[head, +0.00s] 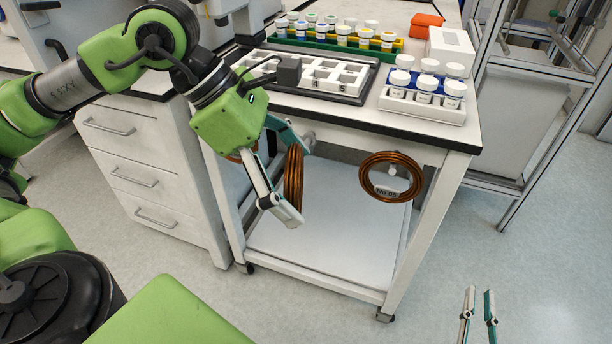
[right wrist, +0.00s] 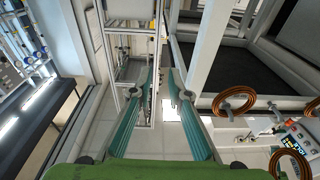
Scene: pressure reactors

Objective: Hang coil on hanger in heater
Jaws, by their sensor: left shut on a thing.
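My left gripper (head: 294,180) is shut on a copper-coloured coil (head: 293,182), which hangs edge-on between its fingers in front of the white cart. A second coil (head: 391,154) hangs on a holder under the cart top, with a label reading about "No 05". Part of another coil shows behind my left gripper, mostly hidden. My right gripper (head: 478,310) is open and empty over the floor at the lower right. It also shows in the right wrist view (right wrist: 160,85), with several coils (right wrist: 234,92) to its right. I cannot make out the heater or its hanger for certain.
The white cart (head: 430,131) carries a numbered tray (head: 345,96), racks of capped bottles (head: 423,98), a white box (head: 451,50) and an orange case (head: 427,24). Its lower shelf (head: 330,245) is bare. A metal frame stands at right. The floor in front is clear.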

